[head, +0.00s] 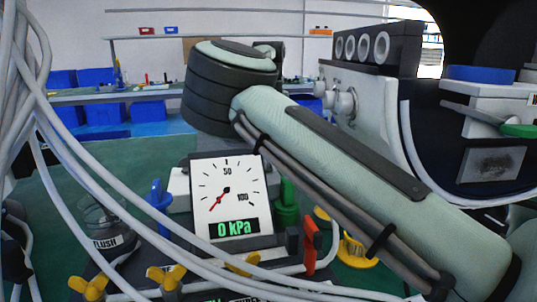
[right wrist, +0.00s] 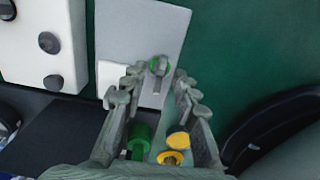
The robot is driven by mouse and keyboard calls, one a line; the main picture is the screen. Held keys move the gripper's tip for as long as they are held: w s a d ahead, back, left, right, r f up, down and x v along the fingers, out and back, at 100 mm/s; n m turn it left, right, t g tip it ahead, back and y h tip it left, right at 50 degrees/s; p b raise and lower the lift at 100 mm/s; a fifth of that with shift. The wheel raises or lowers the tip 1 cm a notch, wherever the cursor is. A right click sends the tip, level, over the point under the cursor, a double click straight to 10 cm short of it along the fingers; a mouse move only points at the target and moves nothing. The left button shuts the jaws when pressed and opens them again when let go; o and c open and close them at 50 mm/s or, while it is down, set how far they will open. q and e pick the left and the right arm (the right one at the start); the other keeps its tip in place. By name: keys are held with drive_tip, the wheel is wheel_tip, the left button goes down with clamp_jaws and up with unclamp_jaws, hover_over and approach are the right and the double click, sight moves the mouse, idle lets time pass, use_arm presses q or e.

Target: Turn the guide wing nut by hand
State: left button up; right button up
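My right gripper (right wrist: 158,80) is open in the right wrist view, its two fingers apart. Between and just beyond the fingertips is a small grey knob or nut with a green ring (right wrist: 159,66), on a light grey plate (right wrist: 150,28). I cannot tell whether the fingers touch it. In the head view my right arm crosses from the lower right, and its gripper is hidden behind the arm. Yellow wing nuts (head: 166,277) (head: 89,288) stand at the bottom left. No label shows which is the guide wing nut. My left gripper is not in view.
A gauge (head: 231,196) reading 0 kPa stands mid-bench beside a blue knob (head: 158,194), a green knob (head: 286,203) and a red lever (head: 309,247). White hoses (head: 75,145) cross the left side. A green knob (right wrist: 143,134) and yellow part (right wrist: 175,150) lie between the finger bases.

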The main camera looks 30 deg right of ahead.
drive_tip(key=shift+c, duration=0.6)
clamp_jaws()
